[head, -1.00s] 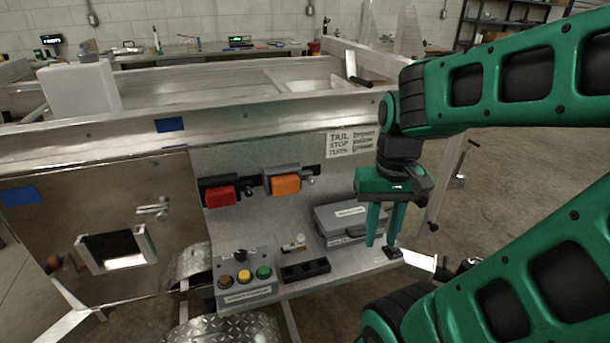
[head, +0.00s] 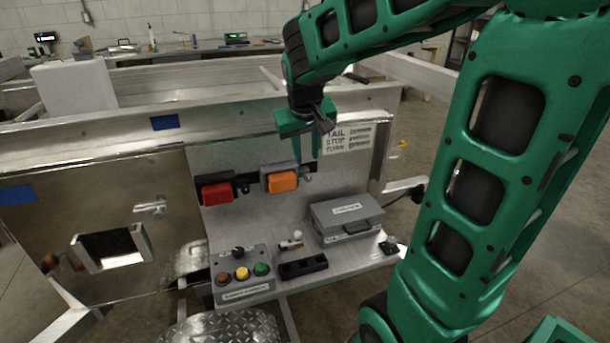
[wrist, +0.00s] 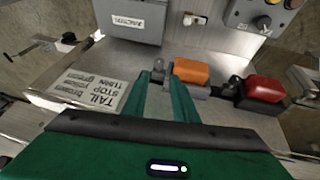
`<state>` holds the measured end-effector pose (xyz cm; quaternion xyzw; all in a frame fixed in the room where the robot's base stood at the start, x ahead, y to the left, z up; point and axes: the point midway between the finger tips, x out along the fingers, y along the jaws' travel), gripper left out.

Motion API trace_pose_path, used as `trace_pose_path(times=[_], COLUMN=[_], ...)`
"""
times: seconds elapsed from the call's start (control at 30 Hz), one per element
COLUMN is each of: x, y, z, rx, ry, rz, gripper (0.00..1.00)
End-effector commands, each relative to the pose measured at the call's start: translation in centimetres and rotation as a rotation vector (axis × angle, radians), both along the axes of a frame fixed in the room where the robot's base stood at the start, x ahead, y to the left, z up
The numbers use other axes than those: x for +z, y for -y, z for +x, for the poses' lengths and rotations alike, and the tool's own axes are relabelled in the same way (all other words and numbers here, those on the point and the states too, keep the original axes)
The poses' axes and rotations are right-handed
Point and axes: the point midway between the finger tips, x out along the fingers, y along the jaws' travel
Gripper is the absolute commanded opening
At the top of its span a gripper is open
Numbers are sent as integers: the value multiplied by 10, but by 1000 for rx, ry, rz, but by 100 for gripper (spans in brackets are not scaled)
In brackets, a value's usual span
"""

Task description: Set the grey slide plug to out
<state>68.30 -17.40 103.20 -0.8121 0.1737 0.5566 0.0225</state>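A small grey plug piece (wrist: 158,66) sits beside the orange block in the wrist view. It looks like the grey slide plug, and it also shows in the head view (head: 307,173), just right of the orange block (head: 284,182). Whether it is pushed in or pulled out is too small to tell. My gripper (head: 306,161) points down in front of the upright panel, just above this plug. In the wrist view its two green fingers (wrist: 161,80) are apart, with a gap between them. They line up with the plug, and I cannot tell whether they touch it.
A red block (head: 217,193) with a darker mount is left of the orange one. A label sheet (head: 348,138) is on the panel. Below are a grey box (head: 346,222), a button box (head: 243,275) and a black tray (head: 303,268) on the shelf.

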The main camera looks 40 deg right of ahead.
Motion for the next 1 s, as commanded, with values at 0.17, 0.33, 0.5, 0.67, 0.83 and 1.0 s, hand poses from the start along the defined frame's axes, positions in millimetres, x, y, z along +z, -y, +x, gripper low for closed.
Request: trace_pose_path(times=[0.17, 0.33, 0.5, 0.67, 0.83, 1.0], x=[-25, -53, -77, -89, -93, -93], y=[8, 15, 22, 26, 27, 27], z=[6, 16, 24, 29, 30, 30], rx=[-4, -3, -5, -4, -4, -4], ry=[-6, -7, -6, -3, -2, -2], rz=[1, 2, 1, 1, 1, 1], gripper=[26, 26, 26, 26, 26, 26])
